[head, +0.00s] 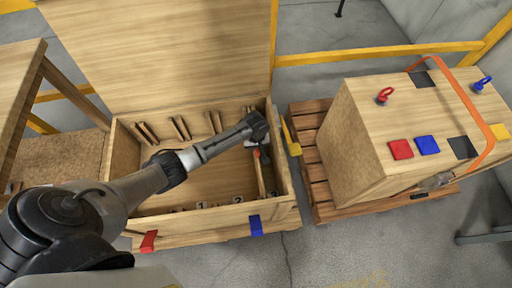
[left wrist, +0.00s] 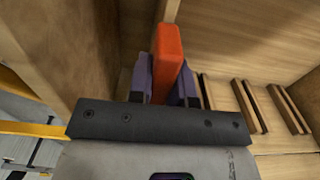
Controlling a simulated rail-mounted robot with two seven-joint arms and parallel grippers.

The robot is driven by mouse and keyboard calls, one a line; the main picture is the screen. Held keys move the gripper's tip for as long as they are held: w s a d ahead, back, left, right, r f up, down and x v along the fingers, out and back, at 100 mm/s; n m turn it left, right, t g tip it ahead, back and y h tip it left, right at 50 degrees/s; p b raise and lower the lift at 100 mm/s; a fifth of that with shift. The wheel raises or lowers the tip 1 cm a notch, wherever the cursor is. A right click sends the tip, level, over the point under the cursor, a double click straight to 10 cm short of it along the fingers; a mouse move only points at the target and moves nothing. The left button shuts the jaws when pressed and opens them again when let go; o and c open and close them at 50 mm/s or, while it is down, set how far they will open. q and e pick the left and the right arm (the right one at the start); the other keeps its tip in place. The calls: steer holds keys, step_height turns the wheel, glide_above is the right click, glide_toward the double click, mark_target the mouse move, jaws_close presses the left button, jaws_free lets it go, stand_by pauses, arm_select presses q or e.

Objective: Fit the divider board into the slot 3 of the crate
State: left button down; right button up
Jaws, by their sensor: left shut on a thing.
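The open wooden crate (head: 288,182) stands in the middle of the head view, with pairs of slot strips along its back wall and numbers at its front wall. My left gripper (head: 262,150) is over the crate's right end. It is shut on the red grip of the divider board (head: 261,178), which looks upright and edge-on inside the crate near the right wall. In the left wrist view the fingers (left wrist: 162,75) clasp the red grip (left wrist: 168,52). The board's lower edge is hidden, so I cannot tell whether it sits in a slot. My right gripper is not in view.
The raised lid (head: 165,50) stands behind the crate. A large closed box (head: 400,130) with an orange strap rests on a pallet (head: 313,150) at right. A wooden table (head: 22,90) is at left. Yellow rails (head: 370,53) run behind.

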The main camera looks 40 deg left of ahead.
arm_select(q)
steer(key=shift+f, duration=0.25)
steer(key=shift+w+f, duration=0.1)
steer(key=c, duration=1.1)
jaws_free()
steer(key=shift+f, duration=0.1)
steer(key=shift+o, duration=0.2)
